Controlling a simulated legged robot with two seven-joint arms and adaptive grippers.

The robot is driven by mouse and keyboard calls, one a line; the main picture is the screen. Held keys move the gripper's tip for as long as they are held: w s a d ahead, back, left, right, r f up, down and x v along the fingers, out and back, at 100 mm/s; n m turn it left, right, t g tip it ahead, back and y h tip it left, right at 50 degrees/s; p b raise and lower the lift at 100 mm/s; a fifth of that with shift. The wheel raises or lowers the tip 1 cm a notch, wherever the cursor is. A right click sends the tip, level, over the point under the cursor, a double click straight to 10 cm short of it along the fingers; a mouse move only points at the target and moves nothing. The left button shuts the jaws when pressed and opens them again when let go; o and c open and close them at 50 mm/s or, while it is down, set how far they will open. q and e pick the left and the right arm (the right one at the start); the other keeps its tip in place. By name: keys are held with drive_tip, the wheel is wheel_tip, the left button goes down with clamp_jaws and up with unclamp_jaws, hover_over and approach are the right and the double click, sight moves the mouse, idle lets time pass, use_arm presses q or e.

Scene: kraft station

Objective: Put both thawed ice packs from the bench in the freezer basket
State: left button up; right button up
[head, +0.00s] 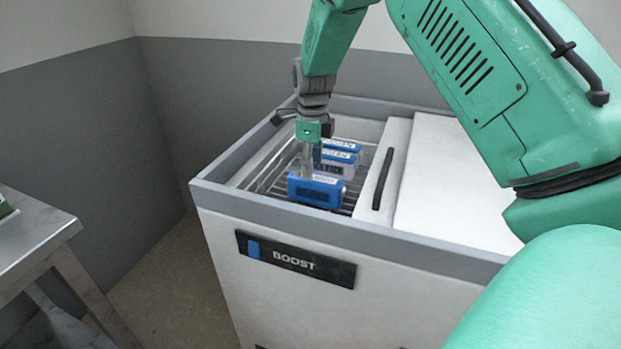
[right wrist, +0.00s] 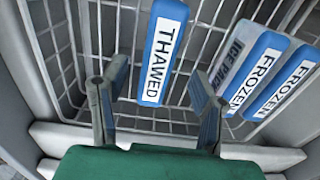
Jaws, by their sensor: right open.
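A blue-and-white ice pack (right wrist: 163,50) labelled THAWED is in the wire freezer basket (right wrist: 100,28); in the head view this appears to be the front blue pack (head: 318,192). Two packs labelled FROZEN, one (right wrist: 258,72) and another (right wrist: 292,92), stand right of it in the right wrist view; blue-and-white packs also show behind the front one in the head view (head: 340,148). My right gripper (right wrist: 160,88) is open, fingers either side of the THAWED pack's near end, with gaps visible. In the head view it (head: 308,165) points down into the basket. My left gripper is out of view.
The white chest freezer (head: 290,295) has a grey rim and a BOOST label. Its lid (head: 455,165) covers the right part, with a dark handle (head: 381,180) beside the opening. A metal bench (head: 35,235) stands at the left with a partly cut-off green item (head: 5,207).

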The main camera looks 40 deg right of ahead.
sight(313, 177)
drive_tip(key=r, duration=0.4)
drive_tip(key=shift+d, duration=0.25)
drive_tip(key=shift+r+p, duration=0.2)
drive_tip(key=shift+p, duration=0.1)
drive_tip(key=shift+a+r, duration=0.15)
drive_tip(key=shift+a, duration=0.1)
drive_tip(key=shift+d, duration=0.1)
